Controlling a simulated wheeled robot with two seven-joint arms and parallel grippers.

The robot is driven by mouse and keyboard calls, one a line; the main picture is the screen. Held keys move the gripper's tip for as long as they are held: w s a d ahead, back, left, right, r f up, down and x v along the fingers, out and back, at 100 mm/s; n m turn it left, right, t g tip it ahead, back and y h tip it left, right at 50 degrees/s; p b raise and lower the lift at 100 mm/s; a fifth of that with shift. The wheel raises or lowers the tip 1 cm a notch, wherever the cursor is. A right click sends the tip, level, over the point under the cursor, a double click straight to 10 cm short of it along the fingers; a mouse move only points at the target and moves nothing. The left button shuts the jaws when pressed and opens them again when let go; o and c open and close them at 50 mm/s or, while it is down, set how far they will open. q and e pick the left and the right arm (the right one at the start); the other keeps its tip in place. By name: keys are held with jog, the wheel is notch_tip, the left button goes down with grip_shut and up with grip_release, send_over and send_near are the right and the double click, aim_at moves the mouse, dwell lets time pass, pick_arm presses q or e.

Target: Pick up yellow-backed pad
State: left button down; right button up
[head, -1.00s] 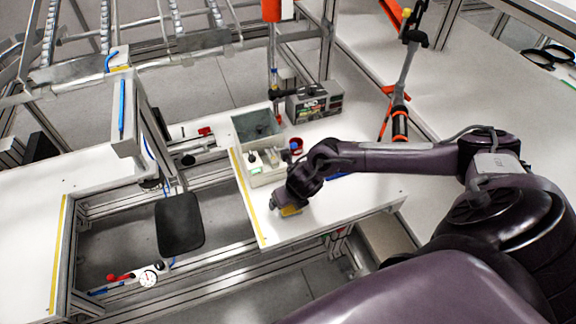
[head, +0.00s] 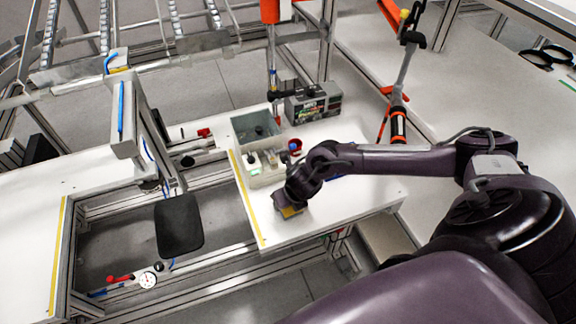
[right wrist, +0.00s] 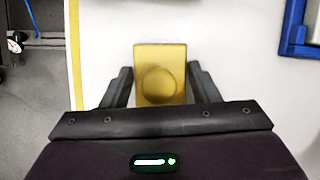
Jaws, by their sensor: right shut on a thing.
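The yellow-backed pad (right wrist: 160,62) is a yellow square with a round raised middle in the right wrist view. It lies between the two dark fingers of my right gripper (right wrist: 160,88), which are shut on its sides. In the head view the pad (head: 291,212) shows as a small yellow patch under my right gripper (head: 285,204), low over the white table near its front left part. Whether the pad touches the table I cannot tell. My left gripper is not in view.
A grey bin (head: 256,130) and a pale tray with small parts (head: 262,178) stand behind the gripper. A boxed item (head: 314,103) is further back. A blue frame (right wrist: 296,28) lies to the right. A yellow strip (head: 245,197) runs along the table's left edge.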

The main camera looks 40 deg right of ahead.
notch_tip(320, 180, up, 20)
jog(key=shift+p, duration=0.4)
